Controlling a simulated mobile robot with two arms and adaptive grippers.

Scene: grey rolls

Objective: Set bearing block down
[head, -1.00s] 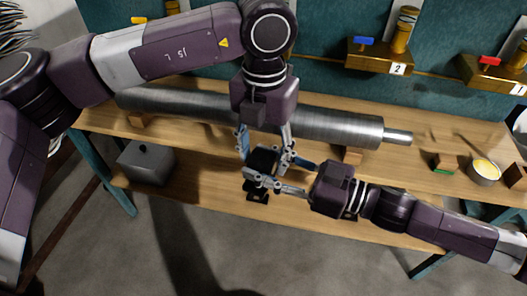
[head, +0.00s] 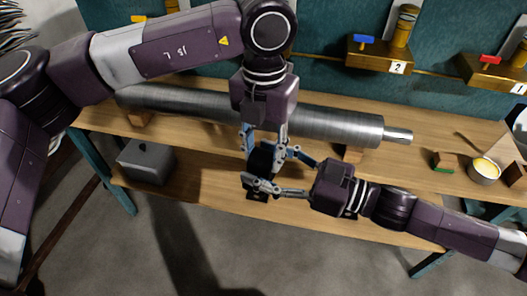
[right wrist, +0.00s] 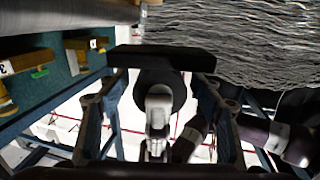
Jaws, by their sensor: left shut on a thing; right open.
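The dark bearing block (head: 262,159) is held in front of the bench, below the steel roll, partly hidden by fingers. My left gripper (head: 265,148) points down from above and is shut on it. My right gripper (head: 278,170) comes in from the right, its fingers spread open around the block. In the right wrist view the open fingers of my right gripper (right wrist: 163,90) stand either side, with a dark flat form, which looks like the block (right wrist: 165,59), across their tips.
A long grey steel roll (head: 335,127) lies on wooden supports on the bench top (head: 425,165). A grey box (head: 146,163) sits on the lower shelf (head: 205,195) at left. A yellow-filled tin (head: 485,170) stands at right.

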